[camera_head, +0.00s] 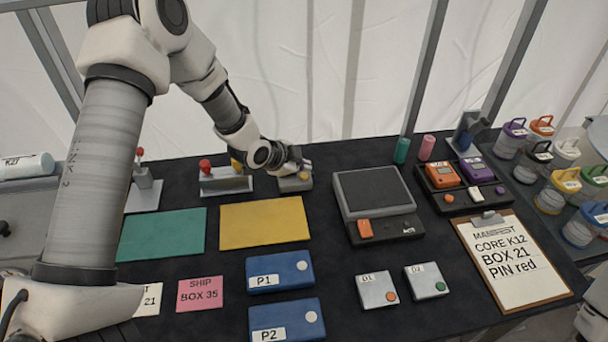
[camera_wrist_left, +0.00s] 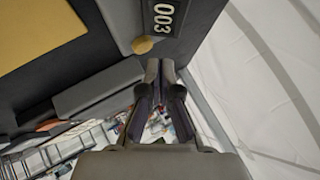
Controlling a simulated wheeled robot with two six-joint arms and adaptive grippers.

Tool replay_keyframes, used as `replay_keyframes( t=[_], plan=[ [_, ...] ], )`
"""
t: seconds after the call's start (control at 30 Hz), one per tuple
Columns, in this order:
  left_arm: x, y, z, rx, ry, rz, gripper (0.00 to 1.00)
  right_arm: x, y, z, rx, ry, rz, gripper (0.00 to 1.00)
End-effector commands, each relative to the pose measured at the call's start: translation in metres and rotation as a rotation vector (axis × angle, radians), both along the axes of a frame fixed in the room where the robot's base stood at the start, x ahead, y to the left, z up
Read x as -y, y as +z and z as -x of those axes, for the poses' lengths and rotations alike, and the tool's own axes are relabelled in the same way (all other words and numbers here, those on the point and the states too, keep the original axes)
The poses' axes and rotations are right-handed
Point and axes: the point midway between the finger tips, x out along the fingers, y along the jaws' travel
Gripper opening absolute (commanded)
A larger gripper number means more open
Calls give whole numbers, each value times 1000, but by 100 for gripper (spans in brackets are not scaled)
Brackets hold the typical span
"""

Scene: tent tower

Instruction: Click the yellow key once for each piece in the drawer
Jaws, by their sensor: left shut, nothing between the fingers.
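A small grey counter box (camera_head: 294,185) stands at the back edge of the table, behind the yellow mat. In the left wrist view, the counter's display (camera_wrist_left: 166,16) reads 003, and the round yellow key (camera_wrist_left: 143,45) sits beside it. My left gripper (camera_head: 298,162) is over the counter in the head view. In the wrist view, my left gripper (camera_wrist_left: 163,68) is shut and empty, its tips close to the yellow key; I cannot tell if they touch. No open drawer or pieces in one can be made out. My right gripper is out of view.
A yellow mat (camera_head: 264,223) and a green mat (camera_head: 161,234) lie in front. A red-knobbed device (camera_head: 226,182) stands left of the counter, and a grey-topped scale-like device (camera_head: 373,190) stands right. Blue boxes P1 (camera_head: 279,271) and P2 (camera_head: 286,319) lie nearer. A clipboard (camera_head: 512,260) lies right.

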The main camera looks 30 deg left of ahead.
Motion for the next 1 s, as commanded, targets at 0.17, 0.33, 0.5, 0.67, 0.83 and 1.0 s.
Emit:
replay_keyframes(
  t=[0.17, 0.33, 0.5, 0.67, 0.83, 1.0],
  plan=[
    [0, 0, 0, 0, 0, 0, 0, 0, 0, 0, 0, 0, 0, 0],
    [0, 0, 0, 0, 0, 0, 0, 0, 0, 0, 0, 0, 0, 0],
    [0, 0, 0, 0, 0, 0, 0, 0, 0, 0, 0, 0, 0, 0],
    [0, 0, 0, 0, 0, 0, 0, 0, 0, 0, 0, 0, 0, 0],
    [0, -1, 0, 0, 0, 0, 0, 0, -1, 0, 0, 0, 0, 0],
    [0, -8, 0, 0, 0, 0, 0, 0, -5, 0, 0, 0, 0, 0]
  ],
)
